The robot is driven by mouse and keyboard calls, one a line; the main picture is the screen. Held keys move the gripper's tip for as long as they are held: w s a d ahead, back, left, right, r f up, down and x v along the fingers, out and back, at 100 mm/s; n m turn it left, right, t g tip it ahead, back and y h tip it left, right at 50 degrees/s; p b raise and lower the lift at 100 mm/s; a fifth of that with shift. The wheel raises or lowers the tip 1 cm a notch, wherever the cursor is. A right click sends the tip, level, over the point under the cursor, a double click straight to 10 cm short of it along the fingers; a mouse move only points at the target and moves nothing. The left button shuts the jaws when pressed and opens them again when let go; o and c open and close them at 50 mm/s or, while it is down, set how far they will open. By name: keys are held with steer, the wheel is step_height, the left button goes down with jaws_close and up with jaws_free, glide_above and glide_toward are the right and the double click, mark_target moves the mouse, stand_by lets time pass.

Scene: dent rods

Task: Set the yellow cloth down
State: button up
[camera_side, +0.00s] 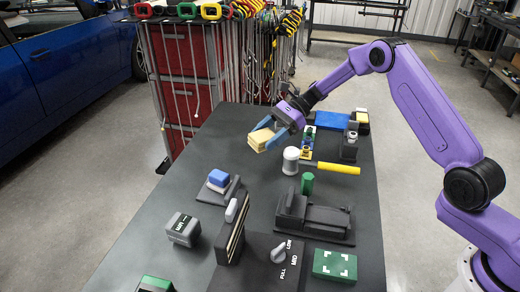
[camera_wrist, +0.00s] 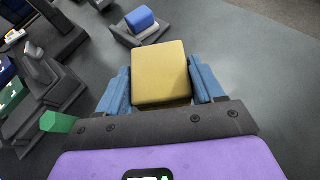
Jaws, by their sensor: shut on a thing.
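The yellow cloth (camera_side: 261,138) is a pale yellow folded block at the far part of the dark table, left of my arm. My gripper (camera_side: 280,122) has blue fingers and is shut on it. In the wrist view the yellow cloth (camera_wrist: 161,73) sits between the two blue fingers of my gripper (camera_wrist: 163,84), one on each side. It seems to be held above the table top; the exact gap is hard to tell.
A blue block (camera_side: 218,177) rests on a dark stand (camera_side: 222,192) nearer the camera. A white-headed mallet with a yellow handle (camera_side: 338,168) lies right of the cloth. A dark fixture (camera_side: 315,215) and a dial panel (camera_side: 262,262) are nearer. Bare table (camera_side: 215,140) lies left of the cloth.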

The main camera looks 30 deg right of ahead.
mark_target(260, 157)
steer(key=w+f, duration=0.2)
steer(key=f, duration=0.1)
steer(key=shift+w+a+f, duration=0.15)
steer(key=shift+w+a, duration=0.15)
steer(key=shift+a, duration=0.05)
steer(key=shift+w+f, duration=0.1)
steer(key=shift+f, duration=1.5)
steer(key=shift+f, duration=0.1)
steer(key=o, duration=1)
steer(key=v, duration=1.2)
